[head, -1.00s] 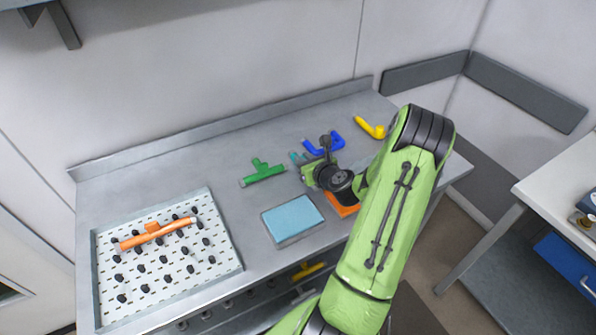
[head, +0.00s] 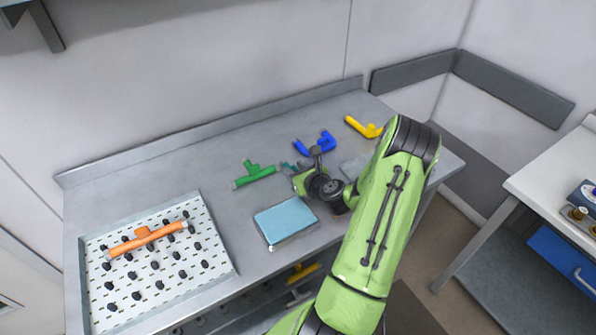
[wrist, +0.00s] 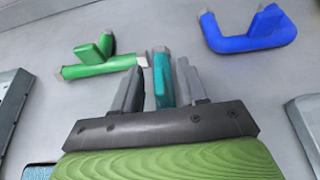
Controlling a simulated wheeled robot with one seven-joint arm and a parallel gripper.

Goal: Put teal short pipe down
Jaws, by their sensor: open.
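The teal short pipe (wrist: 162,78) stands out between the two fingers of my gripper (wrist: 160,85) in the wrist view. The fingers are apart, with a narrow gap showing on each side of the pipe. In the head view only a small teal bit of the pipe (head: 287,166) shows, next to my gripper (head: 297,171) over the middle of the metal bench (head: 160,180). The wrist hides most of it. I cannot tell whether the pipe's lower side fully rests on the bench.
A green tee pipe (head: 256,174) lies close on the left, and a blue pipe (head: 314,146) just behind. A yellow pipe (head: 363,128) lies farther right. A light-blue pad (head: 285,219) is in front. A pegged tray (head: 215,262) with an orange pipe (head: 146,239) stands left.

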